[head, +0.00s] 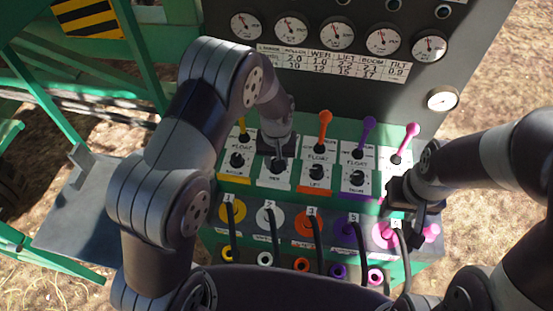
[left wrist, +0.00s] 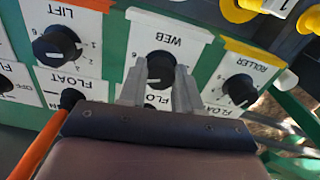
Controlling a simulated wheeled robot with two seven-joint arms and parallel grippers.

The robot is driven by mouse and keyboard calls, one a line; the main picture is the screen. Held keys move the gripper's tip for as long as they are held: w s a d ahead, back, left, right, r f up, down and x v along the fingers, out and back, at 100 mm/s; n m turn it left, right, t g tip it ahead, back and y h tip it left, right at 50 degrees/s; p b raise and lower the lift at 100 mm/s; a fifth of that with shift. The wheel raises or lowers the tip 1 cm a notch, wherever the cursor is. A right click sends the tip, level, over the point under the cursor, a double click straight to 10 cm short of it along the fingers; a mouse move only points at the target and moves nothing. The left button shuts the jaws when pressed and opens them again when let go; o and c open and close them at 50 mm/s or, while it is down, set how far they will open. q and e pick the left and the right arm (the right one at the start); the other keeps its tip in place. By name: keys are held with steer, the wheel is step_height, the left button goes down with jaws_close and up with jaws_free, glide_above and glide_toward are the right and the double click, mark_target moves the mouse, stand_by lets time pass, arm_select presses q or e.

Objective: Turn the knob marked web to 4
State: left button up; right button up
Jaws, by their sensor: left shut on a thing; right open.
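The black web knob (left wrist: 161,66) sits on a white plate labelled WEB, upside down in the left wrist view. My left gripper (left wrist: 158,88) is shut on it, with one grey finger on each side. The knob's pointer and most of its scale are hidden or too small to read. In the head view the left arm reaches down to the web knob (head: 278,166), and my left gripper there is mostly hidden behind its own wrist. My right gripper (head: 418,236) is open near the pink fittings at the panel's right.
The roller knob (left wrist: 240,89) and lift knob (left wrist: 57,46) flank the web knob closely. Upright levers, such as the orange lever (head: 324,124) and purple lever (head: 366,130), stand behind the knobs. Black hoses run from numbered couplings below. Gauges (head: 291,29) line the back panel.

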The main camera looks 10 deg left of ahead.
arm_select(q)
steer(key=n, duration=0.5)
steer(key=shift+n, duration=2.4)
steer(key=shift+r, duration=0.1)
steer(key=o, duration=0.8)
steer(key=shift+c, duration=0.2)
steer(key=o, duration=0.3)
